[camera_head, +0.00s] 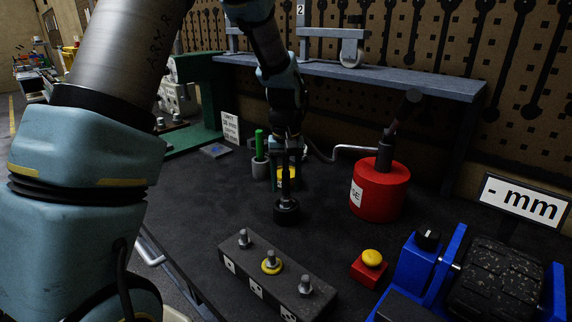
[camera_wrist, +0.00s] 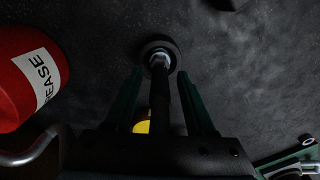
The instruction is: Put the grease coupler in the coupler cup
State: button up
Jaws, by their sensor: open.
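The grease coupler is a dark upright rod (camera_head: 285,186) with a silvery end (camera_wrist: 159,60). Its lower end sits in the opening of a small round black cup, which looks like the coupler cup (camera_head: 287,214); its rim also shows in the wrist view (camera_wrist: 158,42). How deep the end sits cannot be told. My gripper (camera_head: 285,158) is above the cup, around the upper part of the rod. In the wrist view its two green fingers (camera_wrist: 160,85) stand apart on either side of the rod, with gaps showing.
A red grease pot (camera_head: 379,192) with a bent pipe and hose stands to the right. A yellow object (camera_head: 289,172) and a green-topped holder (camera_head: 260,155) are close behind my gripper. A bolt block (camera_head: 277,277), red box with yellow button (camera_head: 369,267) and blue wheel stand (camera_head: 420,262) are in front.

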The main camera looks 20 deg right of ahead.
notch_tip(320, 180, up, 11)
jog(key=shift+r+b, duration=0.15)
jog(key=shift+b, duration=1.05)
jog(key=s+a+f, duration=0.2)
jog(key=a+f, duration=0.1)
jog(key=a, duration=0.6)
jog(key=s+a+f+n+t, duration=0.1)
jog(key=s+a+f, duration=0.2)
jog(key=a, duration=0.7)
jog(key=s+a+f+n, duration=0.1)
jog(key=s+a+f, duration=0.1)
jog(key=a, duration=0.7)
jog(key=shift+s+a+f+t, duration=0.3)
jog(key=shift+a+f, duration=0.1)
jog(key=shift+f, duration=0.4)
